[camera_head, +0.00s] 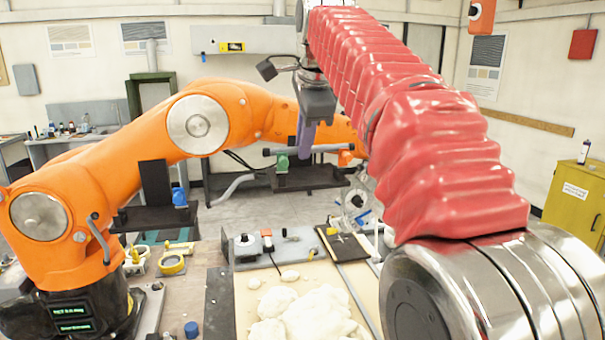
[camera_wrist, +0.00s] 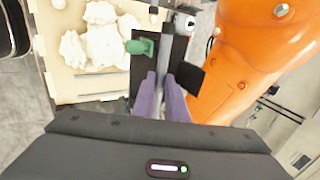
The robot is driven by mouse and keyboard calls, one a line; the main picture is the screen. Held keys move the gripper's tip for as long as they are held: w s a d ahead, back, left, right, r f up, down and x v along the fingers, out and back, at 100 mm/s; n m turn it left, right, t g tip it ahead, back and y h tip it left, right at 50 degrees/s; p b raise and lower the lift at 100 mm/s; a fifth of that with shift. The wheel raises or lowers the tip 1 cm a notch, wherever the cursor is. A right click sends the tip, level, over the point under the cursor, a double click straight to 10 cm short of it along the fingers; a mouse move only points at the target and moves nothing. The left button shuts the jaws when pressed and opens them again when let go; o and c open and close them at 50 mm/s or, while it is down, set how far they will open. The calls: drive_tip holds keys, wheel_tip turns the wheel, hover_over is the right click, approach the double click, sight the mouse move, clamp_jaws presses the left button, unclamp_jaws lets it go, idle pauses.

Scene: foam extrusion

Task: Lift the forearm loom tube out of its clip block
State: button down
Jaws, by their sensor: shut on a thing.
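The loom tube (camera_head: 330,148) is a grey rod lying level in the head view, in front of the orange arm's far end. A green clip block (camera_head: 282,163) stands just below its left part on a dark plate; I cannot tell if they touch. My gripper (camera_head: 303,153) points down with its purple fingers shut on the tube, to the right of the block. In the wrist view the fingers (camera_wrist: 161,76) reach over the dark plate, with the green block (camera_wrist: 140,46) beyond and to the left.
The large orange robot arm (camera_head: 155,135) arches across the left and stands close at right in the wrist view (camera_wrist: 245,60). A pale board (camera_head: 240,300) bears white foam lumps (camera_head: 310,312). Yellow rings (camera_head: 172,264) lie left. A yellow cabinet (camera_head: 575,210) stands right.

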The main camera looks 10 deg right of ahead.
drive_tip(key=shift+r, duration=0.7)
drive_tip(key=shift+r, duration=0.3)
drive_tip(key=shift+s, duration=0.15)
